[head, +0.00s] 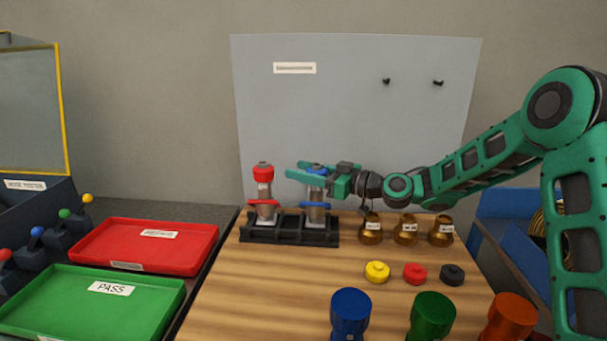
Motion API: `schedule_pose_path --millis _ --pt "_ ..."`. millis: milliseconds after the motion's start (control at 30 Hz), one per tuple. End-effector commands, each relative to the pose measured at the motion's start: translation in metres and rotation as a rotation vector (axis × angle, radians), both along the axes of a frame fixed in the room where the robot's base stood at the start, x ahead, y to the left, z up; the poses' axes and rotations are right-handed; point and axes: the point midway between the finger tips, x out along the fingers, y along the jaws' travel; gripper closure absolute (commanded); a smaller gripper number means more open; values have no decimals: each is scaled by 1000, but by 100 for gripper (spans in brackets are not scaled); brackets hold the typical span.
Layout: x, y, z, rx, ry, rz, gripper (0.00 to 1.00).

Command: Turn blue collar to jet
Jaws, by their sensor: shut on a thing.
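A silver pump with a blue collar (315,168) and a blue lower band (320,206) stands upright in the right part of a black rack (288,236) on the wooden table. My gripper (306,174) reaches in from the right and is shut on the blue collar, with its green fingers at collar height. The fingers hide much of the collar, so its setting cannot be read. A second silver pump with a red collar (263,174) and a red lower band (262,203) stands to the left in the same rack, apart from my gripper.
Several brass pieces (406,231) stand right of the rack. Yellow (377,272), red (415,273) and black (452,275) caps lie in front. Blue (350,313), green (431,315) and orange (510,316) cups line the near edge. Red (205,250) and green (150,320) trays lie left.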

Motion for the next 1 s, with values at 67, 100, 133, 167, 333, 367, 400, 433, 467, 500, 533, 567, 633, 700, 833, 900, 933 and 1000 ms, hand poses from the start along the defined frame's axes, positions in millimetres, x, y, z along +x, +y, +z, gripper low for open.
schedule_pose_path --millis 67,100,133,167,333,367,400,433,467,500,533,567,633,700,833,900,933,1000 --pt "0 0 0 -1 1 -44 79" --pt "1 -1 0 -1 0 -72 79" --pt "2 -1 0 -2 1 -94 79" --pt "2 -1 0 -1 -1 -117 79" --pt "7 -4 1 -1 -2 -257 79" --pt "7 -5 0 -1 -1 -278 79" --pt "8 -5 1 -1 -2 -304 79" --pt "9 -6 1 -1 -2 -322 79" --pt "10 -7 1 0 -2 -340 79" --pt "10 -7 0 1 -1 -360 79" --pt "10 -7 1 0 -1 -376 79" --pt "11 -8 1 0 -2 -392 79" --pt "12 -9 1 0 -2 -424 79" --pt "13 -10 1 0 -2 -455 79" --pt "14 -12 1 0 -2 -507 79" --pt "15 -12 1 1 -2 -535 79" --pt "15 -13 1 0 -2 -547 79" --pt "16 -13 1 1 -2 -573 79"
